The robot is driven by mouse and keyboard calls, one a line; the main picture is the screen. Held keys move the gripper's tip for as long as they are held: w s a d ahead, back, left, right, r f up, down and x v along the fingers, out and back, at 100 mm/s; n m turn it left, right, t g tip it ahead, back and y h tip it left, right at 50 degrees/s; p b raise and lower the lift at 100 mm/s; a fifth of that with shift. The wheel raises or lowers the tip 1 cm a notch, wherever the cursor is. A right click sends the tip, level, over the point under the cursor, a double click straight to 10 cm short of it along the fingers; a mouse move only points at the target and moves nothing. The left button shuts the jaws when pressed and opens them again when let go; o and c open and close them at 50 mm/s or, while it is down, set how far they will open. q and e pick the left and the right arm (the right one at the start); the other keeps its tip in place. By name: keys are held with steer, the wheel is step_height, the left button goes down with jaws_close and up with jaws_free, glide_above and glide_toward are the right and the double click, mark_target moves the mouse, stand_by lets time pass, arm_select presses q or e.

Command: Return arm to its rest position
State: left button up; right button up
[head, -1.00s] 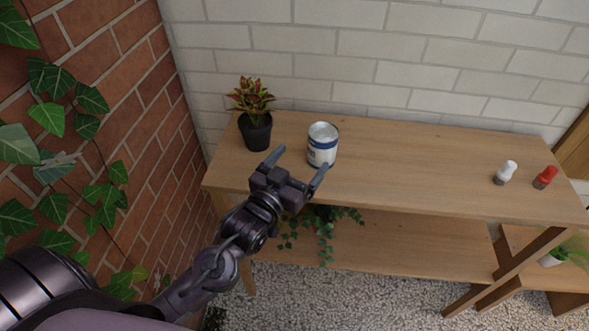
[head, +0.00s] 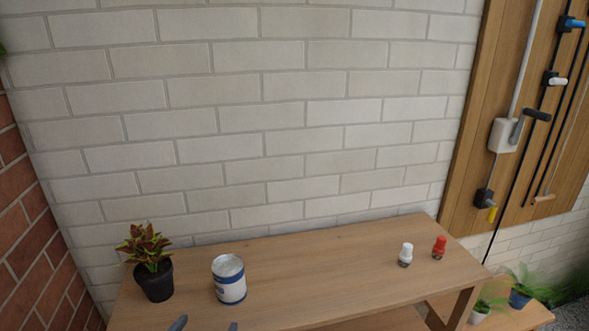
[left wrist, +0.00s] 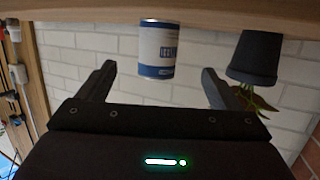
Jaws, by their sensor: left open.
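My left gripper (head: 205,325) shows only by its two fingertips at the bottom edge of the head view. Its fingers stand wide apart with nothing between them, and the rest of the left arm is out of frame. In the left wrist view, which is upside down, the open left gripper (left wrist: 157,80) points toward a white and blue can (left wrist: 158,50). That can (head: 229,279) stands upright on the wooden table, beyond the fingertips and apart from them. My right gripper is in neither view.
A dark pot with a red-green plant (head: 152,265) stands left of the can on the wooden table (head: 320,265). A white-capped shaker (head: 405,254) and a red one (head: 439,247) stand at the right. The tabletop between is clear. A white brick wall (head: 260,120) rises behind.

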arm_select(q)
steer(key=s+f+m+g+y, duration=0.1)
steer(key=s+f+g, duration=0.3)
steer(key=s+g, duration=0.3)
steer(key=s+f+g, duration=0.4)
steer(key=s+g, duration=0.1)
steer(key=s, duration=0.3)
step_height(320, 180, down, 28)
steer(key=s+g, duration=0.1)
steer(key=s, duration=0.1)
steer(key=s+a+f, duration=0.2)
steer(key=s+f, duration=0.8)
steer(key=s+a+f+g, duration=0.1)
steer(key=s+f, duration=0.8)
steer(key=f, duration=0.1)
steer(key=shift+s+a, duration=0.35)
steer(key=shift+s, duration=0.05)
